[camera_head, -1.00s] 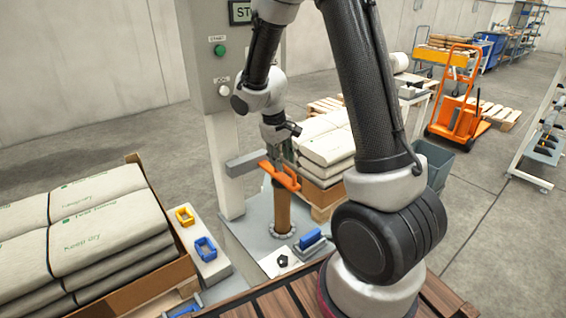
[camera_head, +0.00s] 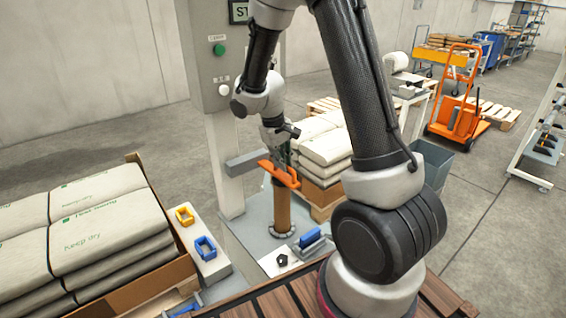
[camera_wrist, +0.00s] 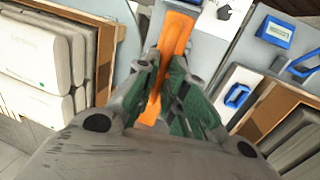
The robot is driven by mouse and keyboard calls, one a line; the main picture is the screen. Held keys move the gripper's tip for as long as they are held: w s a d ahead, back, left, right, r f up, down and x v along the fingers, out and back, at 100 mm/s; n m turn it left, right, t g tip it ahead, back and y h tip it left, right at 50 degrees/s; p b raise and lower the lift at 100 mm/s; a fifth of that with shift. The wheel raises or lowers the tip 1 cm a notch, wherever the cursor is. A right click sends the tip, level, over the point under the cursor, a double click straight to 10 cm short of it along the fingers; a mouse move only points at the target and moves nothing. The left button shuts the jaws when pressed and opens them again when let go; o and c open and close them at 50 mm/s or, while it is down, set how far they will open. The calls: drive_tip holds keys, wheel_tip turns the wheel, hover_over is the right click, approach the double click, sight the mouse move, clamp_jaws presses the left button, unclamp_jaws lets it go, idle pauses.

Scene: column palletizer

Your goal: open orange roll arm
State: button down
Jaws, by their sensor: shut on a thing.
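The orange roll arm (camera_head: 279,174) is a bar across the top of an upright brown roll (camera_head: 281,207) on the grey machine base. It also shows in the wrist view, where the orange bar (camera_wrist: 176,38) runs between my fingers. My gripper (camera_head: 284,160) is at the orange arm from above. In the wrist view my gripper (camera_wrist: 168,85) has its green-padded fingers closed on both sides of the bar. My fingers hide part of the bar, and the brown roll is not clear in the wrist view.
The machine column (camera_head: 222,110) stands just left of the roll. A blue-handled tool (camera_head: 310,239) lies right of the roll base. Stacked sacks (camera_head: 327,145) stand behind, and more sacks (camera_head: 97,195) fill a box at left.

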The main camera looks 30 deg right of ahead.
drive_tip(key=shift+w+a+r+g, duration=0.1)
drive_tip(key=shift+w+r+g, duration=0.5)
drive_tip(key=shift+r, duration=0.3)
drive_tip(key=shift+w+a+r+g, duration=0.1)
drive_tip(key=shift+w+r+g, duration=0.4)
drive_tip(key=shift+r+g, duration=0.3)
drive_tip(key=c, duration=1.5)
unclamp_jaws()
drive_tip(key=shift+r, duration=0.1)
wheel_tip(320, 180, up, 10)
